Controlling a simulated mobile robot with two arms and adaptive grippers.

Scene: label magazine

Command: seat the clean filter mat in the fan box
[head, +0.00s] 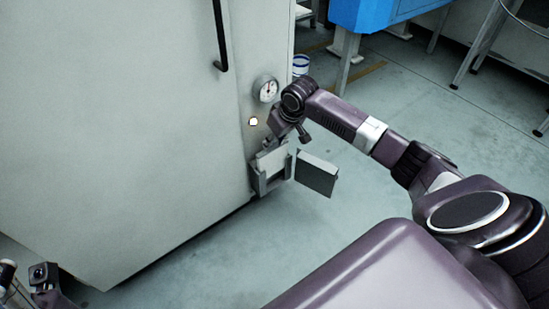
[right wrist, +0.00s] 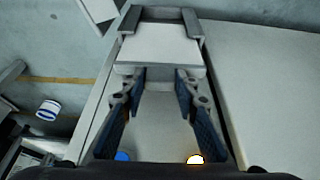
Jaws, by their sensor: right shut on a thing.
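The fan box (head: 256,181) is a small grey open-topped frame low on the pale cabinet's right side. Its cover (head: 317,174) stands swung open to the right. The pale filter mat (head: 270,160) is at the mouth of the box; in the right wrist view the mat (right wrist: 160,45) lies between the box's side walls (right wrist: 193,22). I cannot tell how deep it sits. My right gripper (right wrist: 160,76) is shut on the mat's near edge, its fingers apart by the width of the held part. My left gripper (head: 42,272) shows only partly at the lower left.
The cabinet (head: 120,130) fills the left, with a dark handle (head: 220,40), a round gauge (head: 265,88) and a lit lamp (head: 253,121) above the box. A white bucket (head: 300,65) and blue-topped stand (head: 375,12) are behind. The floor right of the cover is clear.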

